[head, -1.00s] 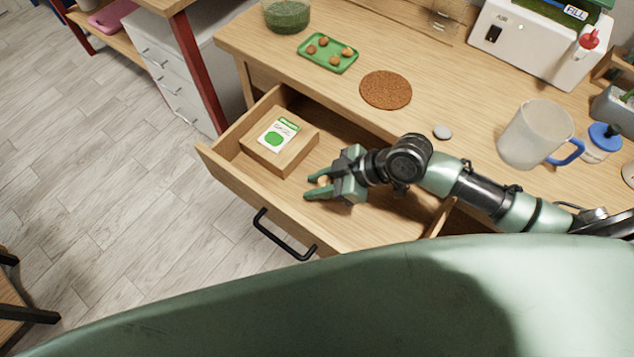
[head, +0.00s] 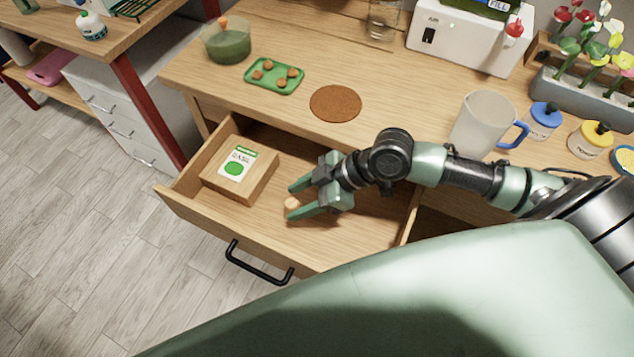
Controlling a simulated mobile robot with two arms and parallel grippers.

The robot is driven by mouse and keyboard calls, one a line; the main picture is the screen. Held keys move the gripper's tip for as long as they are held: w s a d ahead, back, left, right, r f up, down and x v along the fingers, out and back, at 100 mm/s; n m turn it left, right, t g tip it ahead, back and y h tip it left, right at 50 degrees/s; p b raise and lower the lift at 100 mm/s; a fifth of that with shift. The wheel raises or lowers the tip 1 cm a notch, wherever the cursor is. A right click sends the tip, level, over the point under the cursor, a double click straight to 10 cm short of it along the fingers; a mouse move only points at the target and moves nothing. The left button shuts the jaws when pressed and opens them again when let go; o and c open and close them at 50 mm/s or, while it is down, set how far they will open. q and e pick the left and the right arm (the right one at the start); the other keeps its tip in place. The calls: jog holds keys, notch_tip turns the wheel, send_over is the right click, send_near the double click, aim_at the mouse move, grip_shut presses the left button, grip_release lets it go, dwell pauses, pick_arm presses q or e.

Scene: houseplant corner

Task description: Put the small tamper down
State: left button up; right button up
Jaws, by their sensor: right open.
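The small tamper (head: 292,203) shows as a small, pale wooden piece in the open drawer (head: 340,239), right of the wooden box. It appears to rest on the drawer floor; most of its shape is too small or hidden to tell. My right gripper (head: 296,201) reaches into the drawer from the right. Its green fingers are spread open, one on the far side and one on the near side of the tamper, with the tamper between the tips. My left gripper is not in view.
A wooden box (head: 262,187) with a basil seed packet (head: 237,165) sits in the drawer's left part. On the tabletop are a cork mat (head: 336,103), a green tray (head: 260,85) with several brown balls, a green bowl (head: 228,48) and a jug (head: 480,125).

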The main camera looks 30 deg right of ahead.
jog(key=v, duration=0.7)
dwell(0.4)
